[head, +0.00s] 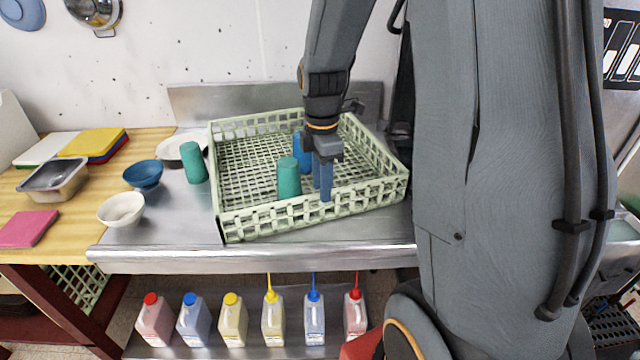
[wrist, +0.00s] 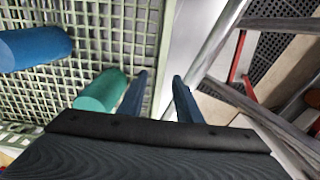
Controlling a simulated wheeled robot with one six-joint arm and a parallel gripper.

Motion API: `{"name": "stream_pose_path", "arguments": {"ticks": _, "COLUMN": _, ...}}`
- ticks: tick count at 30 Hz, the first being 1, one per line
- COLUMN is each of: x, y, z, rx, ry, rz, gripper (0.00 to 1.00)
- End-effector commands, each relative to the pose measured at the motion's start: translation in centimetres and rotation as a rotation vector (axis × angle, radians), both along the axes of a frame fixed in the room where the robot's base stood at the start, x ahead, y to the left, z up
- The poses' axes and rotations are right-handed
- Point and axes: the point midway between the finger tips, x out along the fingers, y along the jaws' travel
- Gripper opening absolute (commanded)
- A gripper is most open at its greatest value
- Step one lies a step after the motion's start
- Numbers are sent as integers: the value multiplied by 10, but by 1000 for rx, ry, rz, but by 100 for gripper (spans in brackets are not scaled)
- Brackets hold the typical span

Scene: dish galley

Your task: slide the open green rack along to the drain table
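The open pale green rack (head: 245,218) sits on a steel counter (head: 160,235). Inside it stand a teal cup (head: 289,180) and a blue cup (head: 302,150). My gripper (head: 323,198) points down at the rack's front wall, right of the teal cup. In the wrist view my gripper (wrist: 159,76) has its two fingers apart, one on each side of the rack's wall (wrist: 164,40), with a visible gap on the outer side. The teal cup (wrist: 100,90) and blue cup (wrist: 35,48) show there too. I cannot make out the drain table; my arm hides much of the right.
Left of the rack are a teal cup (head: 194,163), a white plate (head: 170,148), a blue bowl (head: 143,174) and a cream bowl (head: 121,209). Several coloured bottles (head: 233,322) stand on the shelf below. A low steel backsplash (head: 188,100) runs behind the rack.

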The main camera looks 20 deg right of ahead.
Motion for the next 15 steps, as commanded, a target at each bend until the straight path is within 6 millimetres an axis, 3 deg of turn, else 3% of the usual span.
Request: {"name": "stream_pose_path", "arguments": {"ticks": 15, "x": 0, "y": 0, "z": -9, "rx": 1, "ry": 4, "rz": 12, "gripper": 31}}
